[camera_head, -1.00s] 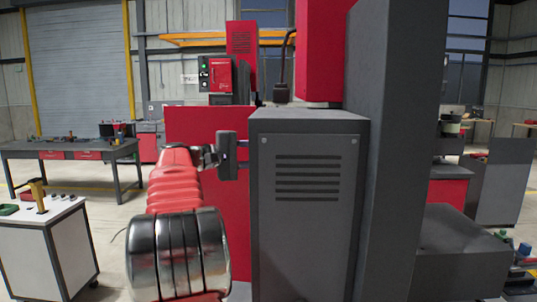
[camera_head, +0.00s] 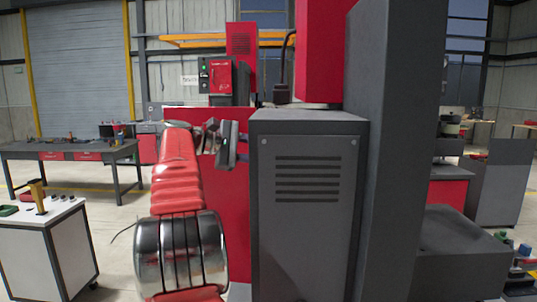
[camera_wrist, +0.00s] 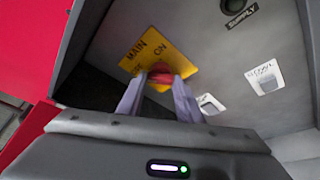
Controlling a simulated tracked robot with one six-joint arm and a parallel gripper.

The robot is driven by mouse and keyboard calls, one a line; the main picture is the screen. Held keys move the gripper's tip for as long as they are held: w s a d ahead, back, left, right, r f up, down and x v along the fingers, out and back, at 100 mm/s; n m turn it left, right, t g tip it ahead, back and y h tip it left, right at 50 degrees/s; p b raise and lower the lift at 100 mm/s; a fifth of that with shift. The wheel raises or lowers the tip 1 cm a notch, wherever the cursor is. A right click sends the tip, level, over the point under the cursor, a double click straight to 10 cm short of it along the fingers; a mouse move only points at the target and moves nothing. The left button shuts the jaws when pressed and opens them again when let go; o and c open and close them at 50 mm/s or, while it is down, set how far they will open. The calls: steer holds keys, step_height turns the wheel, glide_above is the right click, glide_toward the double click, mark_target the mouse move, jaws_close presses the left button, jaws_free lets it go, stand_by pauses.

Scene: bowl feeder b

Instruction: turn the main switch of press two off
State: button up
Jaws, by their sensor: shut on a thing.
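In the wrist view, the main switch is a red knob (camera_wrist: 160,76) on a yellow plate (camera_wrist: 148,46) lettered MAIN and ON. Further lettering at the plate's left is partly hidden by a finger. My gripper (camera_wrist: 160,88) has its two grey fingers on either side of the knob and is shut on it. I cannot tell which mark the knob points to. In the head view, my gripper (camera_head: 229,145) is tilted at the left edge of the grey press cabinet (camera_head: 307,215), and the knob is hidden.
The grey panel around the switch carries a dark round fitting (camera_wrist: 232,5) and white labels (camera_wrist: 264,77). A red press panel (camera_head: 235,210) stands behind my arm. A white cart (camera_head: 25,250) and a workbench (camera_head: 70,150) stand at the left with open floor between.

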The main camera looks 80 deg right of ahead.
steer(key=shift+d+f+n+y, duration=0.15)
steer(key=shift+n+y, duration=0.25)
steer(key=shift+n, duration=0.4)
steer(key=o, duration=1)
steer(key=shift+o, duration=0.2)
steer(key=v, duration=1.4)
steer(key=shift+s, duration=0.1)
